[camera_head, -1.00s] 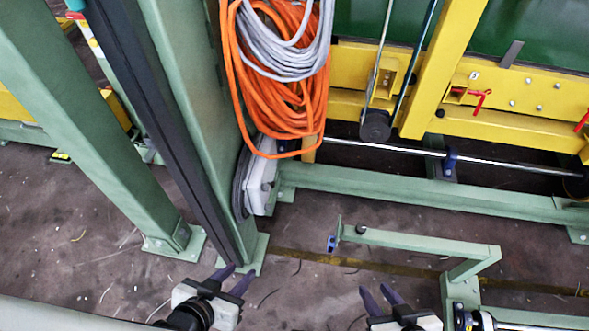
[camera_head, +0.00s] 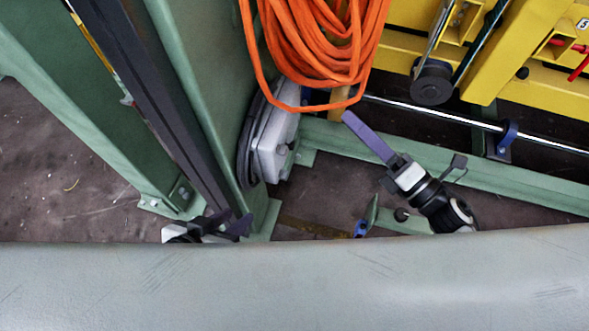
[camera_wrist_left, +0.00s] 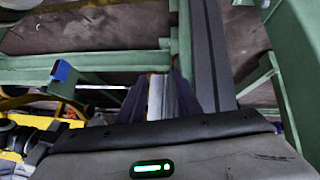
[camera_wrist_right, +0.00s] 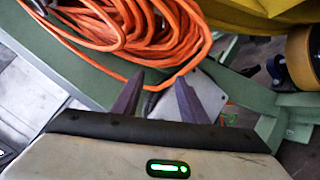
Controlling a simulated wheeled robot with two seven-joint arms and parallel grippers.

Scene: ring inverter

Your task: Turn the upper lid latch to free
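A pale grey box with a dark rim (camera_head: 268,152) is fixed to the side of the green column, below the orange cable.
Orange cable coils (camera_head: 315,40) hang just above the box. A green column (camera_head: 195,70) stands left of it. A yellow frame (camera_head: 400,50), a steel rod (camera_head: 450,118) and a green floor beam (camera_head: 520,182) lie to the right. My grey arm link hides the foreground.

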